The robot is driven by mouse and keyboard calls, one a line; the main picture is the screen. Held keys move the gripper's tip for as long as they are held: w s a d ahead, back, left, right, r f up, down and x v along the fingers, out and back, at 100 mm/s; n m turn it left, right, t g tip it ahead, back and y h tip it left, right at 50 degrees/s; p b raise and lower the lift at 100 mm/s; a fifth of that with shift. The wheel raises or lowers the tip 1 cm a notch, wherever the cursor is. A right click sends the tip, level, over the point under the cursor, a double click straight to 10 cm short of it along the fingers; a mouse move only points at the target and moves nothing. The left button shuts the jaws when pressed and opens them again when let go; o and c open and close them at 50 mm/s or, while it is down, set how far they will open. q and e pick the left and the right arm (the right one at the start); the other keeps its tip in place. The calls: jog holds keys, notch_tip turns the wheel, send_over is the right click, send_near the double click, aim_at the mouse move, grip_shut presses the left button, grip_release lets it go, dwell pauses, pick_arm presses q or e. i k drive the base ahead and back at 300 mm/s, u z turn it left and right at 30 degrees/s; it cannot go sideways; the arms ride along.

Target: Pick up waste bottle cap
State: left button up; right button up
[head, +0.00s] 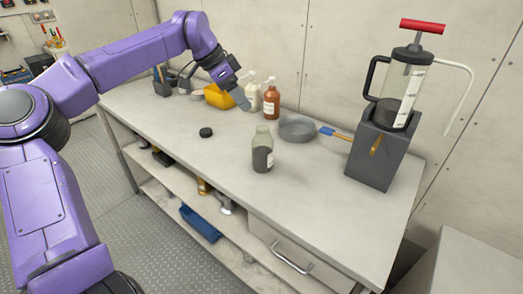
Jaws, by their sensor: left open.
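The waste bottle cap (206,132) is a small black disc lying on the pale workbench top (175,118), left of the bottle and apart from it. The waste bottle (263,150) is clear, with dark contents and a white label; it stands upright with no cap on it. My left gripper (241,99) is open and points down above the back of the bench, beyond the cap and to its right, near the pump bottles. Its finger gap is hard to see. I see nothing between its fingers. My right gripper is not in view.
A white pump bottle (252,93), a brown pump bottle (271,101) and a yellow container (218,97) stand at the back. A grey bowl (297,129), a blue-ended brush (328,131) and a pump canister (403,90) on a dark block (372,160) are to the right. The bench around the cap is clear.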

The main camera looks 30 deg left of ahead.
aim_at(207, 132)
jog(key=u, duration=1.55)
